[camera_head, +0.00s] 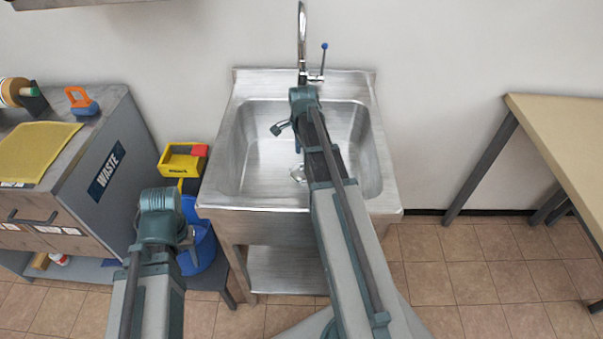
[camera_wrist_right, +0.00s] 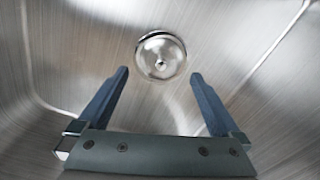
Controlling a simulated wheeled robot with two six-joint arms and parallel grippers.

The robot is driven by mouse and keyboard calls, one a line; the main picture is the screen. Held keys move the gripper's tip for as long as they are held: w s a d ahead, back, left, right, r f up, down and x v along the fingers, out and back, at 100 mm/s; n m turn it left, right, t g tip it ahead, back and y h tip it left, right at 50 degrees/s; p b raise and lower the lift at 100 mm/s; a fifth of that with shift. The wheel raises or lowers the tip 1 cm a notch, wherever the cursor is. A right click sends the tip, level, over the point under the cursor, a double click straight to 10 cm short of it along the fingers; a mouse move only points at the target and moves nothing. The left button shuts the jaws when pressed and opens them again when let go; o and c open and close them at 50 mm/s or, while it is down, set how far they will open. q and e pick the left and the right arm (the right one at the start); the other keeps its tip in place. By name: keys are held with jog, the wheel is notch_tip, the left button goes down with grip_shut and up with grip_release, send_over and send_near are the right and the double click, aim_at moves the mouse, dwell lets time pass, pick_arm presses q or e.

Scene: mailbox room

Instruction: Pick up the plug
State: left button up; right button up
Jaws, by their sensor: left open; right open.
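The plug (camera_wrist_right: 161,56) is a round, shiny metal disc with a small knob in its middle, on the floor of the steel sink. In the head view the plug (camera_head: 298,173) shows small beside my right arm. My right gripper (camera_wrist_right: 160,73) is open above the sink floor, its two blue fingers pointing towards the plug. The fingertips appear on either side of the plug's near edge, with nothing held. In the head view my right gripper (camera_head: 298,143) is mostly hidden behind its arm. My left gripper (camera_head: 187,240) is at the lower left, away from the sink, mostly hidden by its wrist.
The sink (camera_head: 247,193) has raised walls around my right gripper, and a tap (camera_head: 302,45) stands at its back. A waste cabinet (camera_head: 108,170), a yellow caddy (camera_head: 174,165) and a blue bucket (camera_head: 203,245) are on the left. A table (camera_head: 560,125) is on the right.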

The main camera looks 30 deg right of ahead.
aim_at(301, 170)
jog(key=f+b, duration=0.4)
jog(key=shift+d+f, duration=0.2)
jog(key=shift+f, duration=0.2)
jog(key=shift+r, duration=0.1)
jog(key=c, duration=1.2)
jog(key=shift+o, duration=0.2)
